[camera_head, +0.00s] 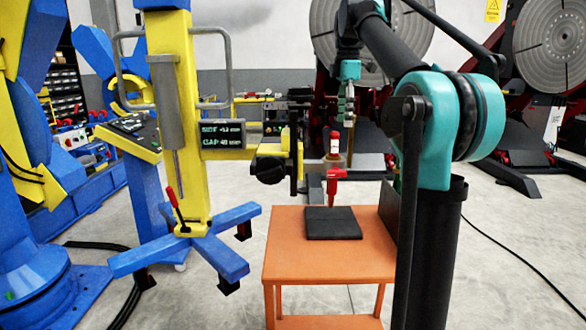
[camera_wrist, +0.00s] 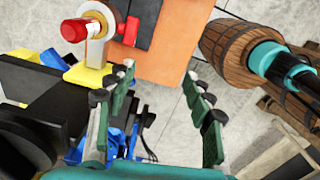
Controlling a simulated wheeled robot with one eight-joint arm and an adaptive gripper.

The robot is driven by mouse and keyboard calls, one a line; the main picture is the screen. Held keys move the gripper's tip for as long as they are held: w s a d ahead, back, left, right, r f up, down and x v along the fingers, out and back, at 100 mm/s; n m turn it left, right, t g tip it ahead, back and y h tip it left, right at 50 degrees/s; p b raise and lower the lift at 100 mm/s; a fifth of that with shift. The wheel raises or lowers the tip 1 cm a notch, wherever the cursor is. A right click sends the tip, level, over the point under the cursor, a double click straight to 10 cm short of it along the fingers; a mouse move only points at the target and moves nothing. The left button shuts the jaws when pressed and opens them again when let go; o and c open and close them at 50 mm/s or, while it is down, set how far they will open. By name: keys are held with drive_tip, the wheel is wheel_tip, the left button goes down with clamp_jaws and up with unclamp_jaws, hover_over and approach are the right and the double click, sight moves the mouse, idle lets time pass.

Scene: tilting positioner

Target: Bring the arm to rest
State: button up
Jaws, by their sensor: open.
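My gripper (camera_head: 347,108) hangs fingers down in the air, beyond and above the orange table. In the wrist view its two green fingers (camera_wrist: 160,72) stand wide apart with nothing between them. My arm (camera_head: 395,48) is raised and bent, running from the teal joint on the right up and over to the gripper. In the head view a small red-and-white part (camera_head: 334,146) appears just below and left of the gripper. It also shows in the wrist view, past the left finger (camera_wrist: 76,30). I cannot tell the exact gap to it.
A yellow column (camera_head: 179,110) with blue feet stands left. Large grey discs (camera_head: 554,45) stand behind. A wooden barrel (camera_wrist: 222,40) shows in the wrist view. Floor on the right is mostly clear.

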drive_tip(key=s+d+f+m+t, duration=0.1)
drive_tip(key=s+f+m, duration=0.25)
drive_tip(key=f, duration=0.55)
drive_tip(key=s+d+f+m, duration=0.15)
drive_tip(key=f+m, duration=0.25)
drive_tip(key=f, duration=0.5)
drive_tip(key=s+f+m+t, duration=0.1)
drive_tip(key=s+f+m, duration=0.2)
drive_tip(key=f, duration=0.6)
drive_tip(key=s+d+f+m+t, duration=0.1)
drive_tip(key=s+f+m, duration=0.7)
drive_tip(key=s+f, duration=1)
wheel_tip(320, 180, down, 2)
drive_tip(key=shift+s+d+f+m+t, duration=0.15)
drive_tip(key=shift+s+d+m+t, duration=0.15)
drive_tip(key=shift+t, duration=0.2)
drive_tip(key=shift+w, duration=0.1)
